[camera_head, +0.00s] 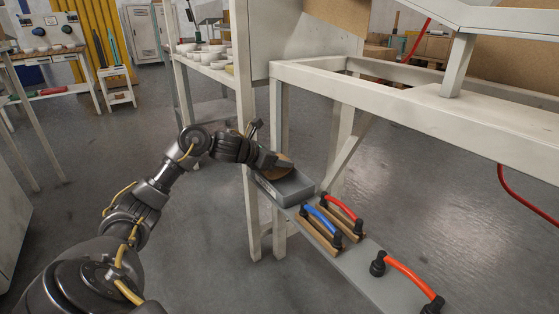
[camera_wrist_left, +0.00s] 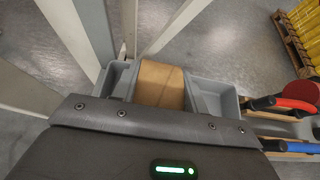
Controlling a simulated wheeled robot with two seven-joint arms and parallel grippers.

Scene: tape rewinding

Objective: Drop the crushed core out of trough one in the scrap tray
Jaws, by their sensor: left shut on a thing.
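My left gripper (camera_head: 272,160) is shut on the brown crushed core (camera_head: 284,170) at the near end of a white frame. The core (camera_wrist_left: 160,85) shows beyond the gripper body in the left wrist view, its lower part hidden. The grey scrap tray (camera_head: 290,189) lies just below it on a narrow grey shelf. In the left wrist view the tray (camera_wrist_left: 215,100) shows on both sides of the core. I cannot tell whether the core touches the tray. My right gripper is not in view.
On the shelf beside the tray are wooden troughs holding a blue-handled piece (camera_head: 322,219) and a red-handled piece (camera_head: 341,206). Another red-handled piece (camera_head: 408,274) lies nearer the shelf's front end. White frame posts (camera_head: 246,110) stand close behind the gripper. The floor left of the shelf is clear.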

